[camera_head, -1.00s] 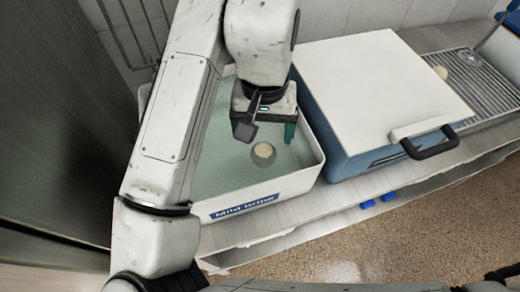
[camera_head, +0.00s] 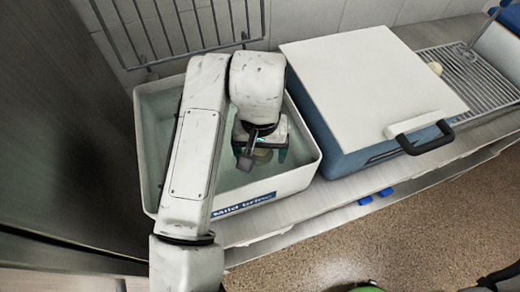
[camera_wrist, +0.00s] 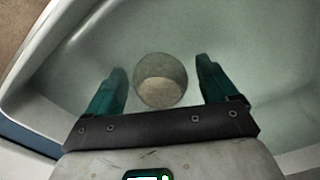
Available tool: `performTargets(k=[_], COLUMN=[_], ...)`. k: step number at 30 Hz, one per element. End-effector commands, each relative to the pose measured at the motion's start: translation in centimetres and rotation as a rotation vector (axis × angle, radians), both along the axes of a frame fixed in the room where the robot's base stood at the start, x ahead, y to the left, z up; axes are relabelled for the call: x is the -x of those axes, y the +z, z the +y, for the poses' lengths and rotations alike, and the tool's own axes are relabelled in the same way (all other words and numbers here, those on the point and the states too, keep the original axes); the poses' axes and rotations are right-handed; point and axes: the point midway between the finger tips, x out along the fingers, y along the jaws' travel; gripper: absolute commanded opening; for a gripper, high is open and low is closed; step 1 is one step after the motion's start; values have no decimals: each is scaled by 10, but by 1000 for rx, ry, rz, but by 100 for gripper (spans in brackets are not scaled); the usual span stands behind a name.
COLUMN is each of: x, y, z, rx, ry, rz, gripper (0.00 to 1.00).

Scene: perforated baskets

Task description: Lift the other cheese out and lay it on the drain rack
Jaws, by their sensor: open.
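A round pale cheese (camera_wrist: 161,88) sits in the greenish liquid of the white tub (camera_head: 303,177) labelled "Mild brine". Its upper part in the wrist view looks greyer than its lower part. In the head view the cheese (camera_head: 262,156) is partly hidden by my gripper. My gripper (camera_wrist: 160,70) is open, with one teal finger on each side of the cheese and a gap to both. I cannot tell how far the fingertips are above it.
A blue box (camera_head: 325,140) with a white lid (camera_head: 370,80) and a dark handle (camera_head: 425,138) stands between tub and rack. A wire grid (camera_head: 180,30) rises behind the tub. The rack has free room. Tub walls surround my gripper.

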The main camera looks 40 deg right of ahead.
Motion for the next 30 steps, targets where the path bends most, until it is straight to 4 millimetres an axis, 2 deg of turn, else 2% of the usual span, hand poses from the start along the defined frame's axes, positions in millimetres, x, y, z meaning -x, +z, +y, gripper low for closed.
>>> performTargets(k=[2,19,26,30], x=[0,0,0,-1], y=[0,0,1,11], z=[0,0,0,0], rx=[0,0,-1,-1], ry=[0,0,-1,-2], rz=[0,0,-1,-1], gripper=[80,26,26,26])
